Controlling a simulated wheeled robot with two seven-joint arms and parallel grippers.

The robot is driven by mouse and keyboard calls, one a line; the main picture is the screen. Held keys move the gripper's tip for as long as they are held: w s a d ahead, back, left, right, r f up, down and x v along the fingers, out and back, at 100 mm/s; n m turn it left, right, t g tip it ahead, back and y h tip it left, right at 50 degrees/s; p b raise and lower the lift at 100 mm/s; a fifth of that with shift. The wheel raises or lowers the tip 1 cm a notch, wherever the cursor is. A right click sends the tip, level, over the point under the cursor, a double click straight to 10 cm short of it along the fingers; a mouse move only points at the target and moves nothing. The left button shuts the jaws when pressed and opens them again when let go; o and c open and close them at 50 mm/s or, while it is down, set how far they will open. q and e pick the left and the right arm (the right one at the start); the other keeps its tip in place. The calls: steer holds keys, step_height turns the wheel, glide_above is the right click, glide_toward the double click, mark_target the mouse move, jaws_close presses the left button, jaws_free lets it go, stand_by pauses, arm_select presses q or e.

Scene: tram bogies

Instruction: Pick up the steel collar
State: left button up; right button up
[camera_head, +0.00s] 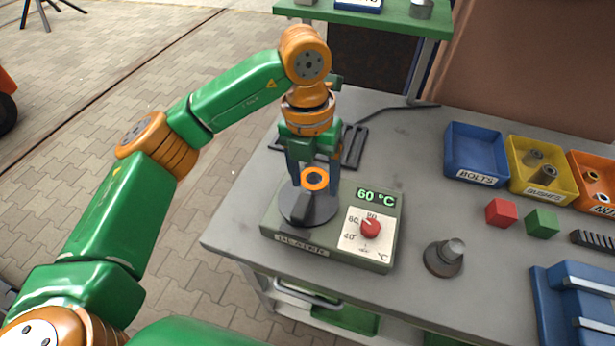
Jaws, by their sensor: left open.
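My left gripper (314,187) points down over the heater (285,238) on the grey bench, its two fingers apart. An orange ring (314,179) shows between the fingers, above the heater's dark round plate (308,210). I cannot tell whether this ring is the steel collar or whether it touches the fingers. A dark block stands on the plate below it. The heater has a red knob (370,228) and a display (376,197) reading 60 °C. A grey stepped steel piece with a round base (443,258) stands on the bench to the right. My right gripper is out of view.
A blue bolts bin (474,150), a yellow bushes bin (541,168) and an orange bin (597,182) line the back right. A red block (501,213) and a green block (542,223) stand in front. A blue rack (575,300) fills the right front. Bare bench lies around the stepped piece.

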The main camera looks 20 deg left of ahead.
mark_target(305, 198)
arm_select(q)
steer(key=shift+w+a+r+y, duration=0.1)
steer(key=shift+a+y, duration=0.15)
steer(key=shift+a, duration=0.3)
steer(key=shift+w+a+r+y, duration=0.1)
steer(key=shift+a+y, duration=0.15)
steer(key=shift+a, duration=0.25)
steer(key=f+p, duration=0.1)
steer(key=s+f+p, duration=0.1)
steer(key=f+p, duration=0.1)
steer(key=shift+d+f, duration=0.1)
steer(key=shift+d, duration=0.1)
steer(key=f, duration=0.3)
steer(key=shift+w, duration=0.25)
steer(key=shift+w+a+f, duration=0.1)
steer(key=shift+w+f, duration=0.05)
steer(key=shift+f, duration=0.05)
steer(key=shift+r, duration=0.1)
jaws_close()
